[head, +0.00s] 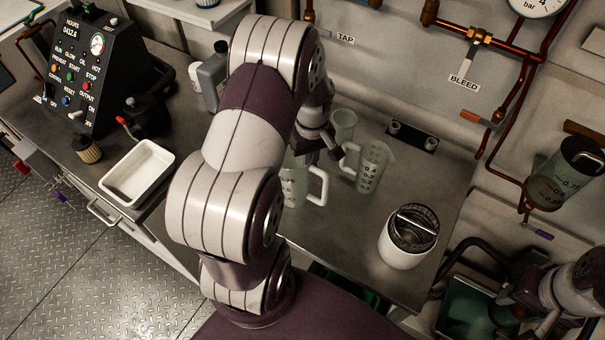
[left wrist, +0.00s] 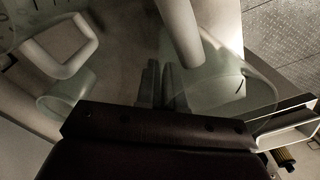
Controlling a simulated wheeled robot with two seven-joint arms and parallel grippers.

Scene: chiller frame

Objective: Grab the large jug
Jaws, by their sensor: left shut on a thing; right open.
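A large, clear, graduated jug (head: 295,188) with a pale handle stands on the steel bench, partly hidden behind my left arm. My left gripper (head: 322,142) is at the top of this jug and is shut on it. In the left wrist view, the left fingers (left wrist: 160,86) are close together at the jug's clear rim (left wrist: 235,75), beside a pale handle (left wrist: 180,30). What exactly lies between the fingers is hard to see. My right gripper (head: 503,308) is open at the lower right, away from the jugs.
A smaller graduated jug (head: 373,168) and another clear jug (head: 343,124) stand close to the right. A white canister (head: 402,246) stands near the bench's right end. A white tray (head: 137,174), a grey bottle (head: 213,72) and a control box (head: 88,62) are on the left.

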